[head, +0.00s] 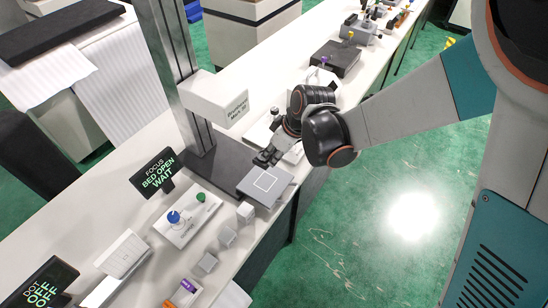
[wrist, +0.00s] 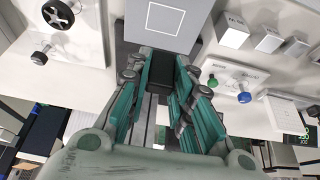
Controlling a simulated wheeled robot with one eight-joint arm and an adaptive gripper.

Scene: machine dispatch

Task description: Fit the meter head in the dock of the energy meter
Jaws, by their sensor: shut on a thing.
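My gripper (head: 266,158) is over the workbench, at the back edge of a grey plate with a white square outline (head: 268,182). In the wrist view, my gripper (wrist: 161,64) is shut on a dark block (wrist: 162,73) between its teal fingers. The block lies close to the edge of the plate (wrist: 160,40); I cannot tell whether they touch. I cannot make out whether the block is the meter head. Neither the energy meter nor its dock can be picked out with certainty.
A white machine head (head: 216,98) on a column stands just behind my gripper. A display (head: 157,173) reads "BED OPEN WAIT". Small pale blocks (head: 245,211) and a panel with a blue knob (head: 174,217) stand nearby. A dark box (head: 335,58) stands farther along the bench.

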